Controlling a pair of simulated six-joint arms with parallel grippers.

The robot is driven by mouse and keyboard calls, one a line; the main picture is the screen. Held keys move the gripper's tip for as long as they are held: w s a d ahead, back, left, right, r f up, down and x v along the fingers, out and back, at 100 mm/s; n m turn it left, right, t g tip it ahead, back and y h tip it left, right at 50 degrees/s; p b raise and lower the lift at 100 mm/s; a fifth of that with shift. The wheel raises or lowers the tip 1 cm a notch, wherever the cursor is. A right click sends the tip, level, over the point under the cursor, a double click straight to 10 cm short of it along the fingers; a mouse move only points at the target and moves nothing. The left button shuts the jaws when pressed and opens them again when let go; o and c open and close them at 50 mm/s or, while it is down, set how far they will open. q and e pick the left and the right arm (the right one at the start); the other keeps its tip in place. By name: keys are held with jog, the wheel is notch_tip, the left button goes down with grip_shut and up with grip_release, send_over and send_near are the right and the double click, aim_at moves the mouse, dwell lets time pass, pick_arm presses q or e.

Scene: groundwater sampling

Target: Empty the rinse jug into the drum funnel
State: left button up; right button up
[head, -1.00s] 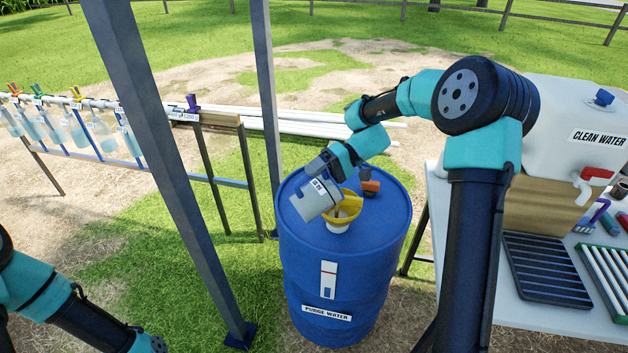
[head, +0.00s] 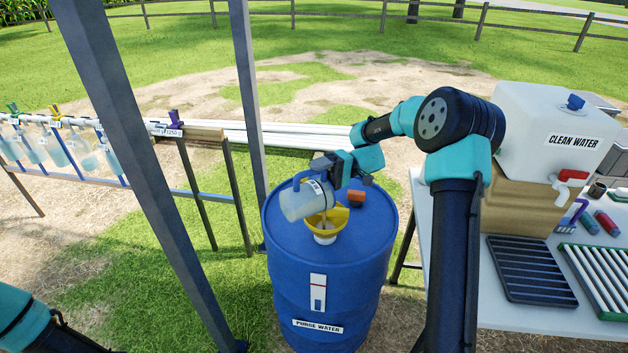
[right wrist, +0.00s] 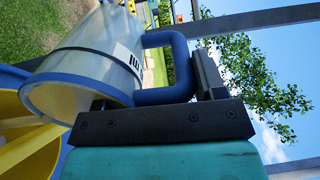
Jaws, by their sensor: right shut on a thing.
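The rinse jug (head: 300,203), translucent with a blue rim and blue handle, is tipped well over above the yellow funnel (head: 336,226). My right gripper (head: 325,170) is shut on the jug's handle. In the right wrist view the blue handle (right wrist: 176,60) runs to the jaws (right wrist: 205,95), and the jug's rim (right wrist: 75,92) faces the funnel (right wrist: 30,145). The funnel sits on top of the blue purge water drum (head: 335,280). A thin streak shows between jug and funnel, too small to tell clearly. My left gripper is out of view.
An orange-red piece (head: 357,197) lies on the drum top behind the funnel. A grey post (head: 150,170) stands left of the drum. A rack of hanging bottles (head: 55,150) is at the left. The table (head: 455,305) at the right holds a clean water tank (head: 545,130) and dark tray (head: 528,270).

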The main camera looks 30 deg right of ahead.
jog(key=shift+w+d+r+y, duration=0.1)
jog(key=shift+d+r+y, duration=0.15)
jog(key=shift+d+y, duration=0.4)
jog(key=shift+d+r+y, duration=0.2)
jog(key=shift+d+y, duration=0.45)
dwell(0.9)
jog(key=shift+a+f+h, duration=0.1)
jog(key=shift+a+h, duration=0.5)
jog(key=shift+a, duration=0.05)
jog(key=shift+a+f+h, duration=0.25)
jog(key=shift+a+h, duration=0.25)
jog(key=shift+h, duration=0.1)
